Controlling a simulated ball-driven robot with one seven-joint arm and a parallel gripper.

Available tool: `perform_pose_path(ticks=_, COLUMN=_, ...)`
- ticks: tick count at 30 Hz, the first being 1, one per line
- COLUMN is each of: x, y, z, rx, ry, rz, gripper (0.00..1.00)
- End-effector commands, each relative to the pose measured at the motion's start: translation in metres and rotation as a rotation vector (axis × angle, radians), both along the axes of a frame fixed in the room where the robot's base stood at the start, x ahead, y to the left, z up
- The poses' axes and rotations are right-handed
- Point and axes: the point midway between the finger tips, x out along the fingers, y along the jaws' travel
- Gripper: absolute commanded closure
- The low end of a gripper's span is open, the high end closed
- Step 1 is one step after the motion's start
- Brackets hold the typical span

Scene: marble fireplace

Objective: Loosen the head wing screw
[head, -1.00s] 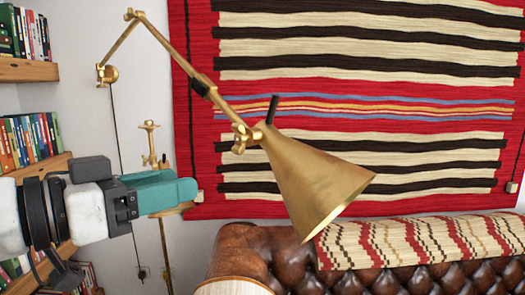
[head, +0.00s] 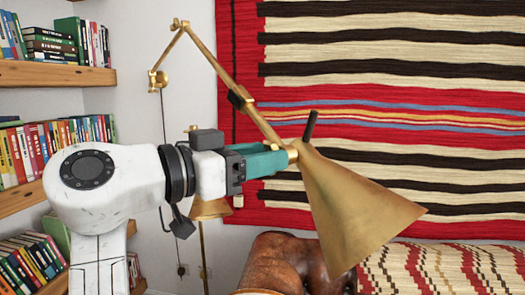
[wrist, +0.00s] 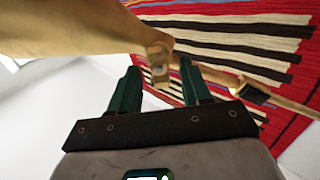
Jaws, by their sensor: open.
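The brass lamp's cone-shaped head (head: 358,208) hangs tilted down to the right at the end of its jointed arm (head: 262,122). A dark stub stands up from its top. The brass head joint (head: 293,152) is mostly hidden behind my gripper (head: 282,161) in the head view. The wrist view shows the joint's small brass wing screw (wrist: 160,69) near the fingertips, in front of the lamp head (wrist: 65,30). My gripper (wrist: 159,72) is open, its two teal fingers spread to either side of the screw. I cannot tell whether either finger touches it.
A second brass lamp (head: 211,208) stands behind my wrist. Bookshelves (head: 55,75) are at the left, a striped rug (head: 400,125) hangs on the wall, and a brown leather sofa (head: 285,265) is below. The lamp arm (wrist: 285,102) passes close on the right in the wrist view.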

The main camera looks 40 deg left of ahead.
Motion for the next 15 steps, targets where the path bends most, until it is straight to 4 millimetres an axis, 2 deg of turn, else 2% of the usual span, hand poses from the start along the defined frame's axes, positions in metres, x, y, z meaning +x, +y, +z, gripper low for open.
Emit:
perform_pose_path(ticks=11, x=0.007, y=-0.0018, z=-0.0006, rx=0.0, ry=0.001, rz=0.0, gripper=0.52)
perform_pose_path(ticks=15, x=0.0069, y=-0.0018, z=-0.0005, rx=0.0, ry=0.001, rz=0.0, gripper=0.64)
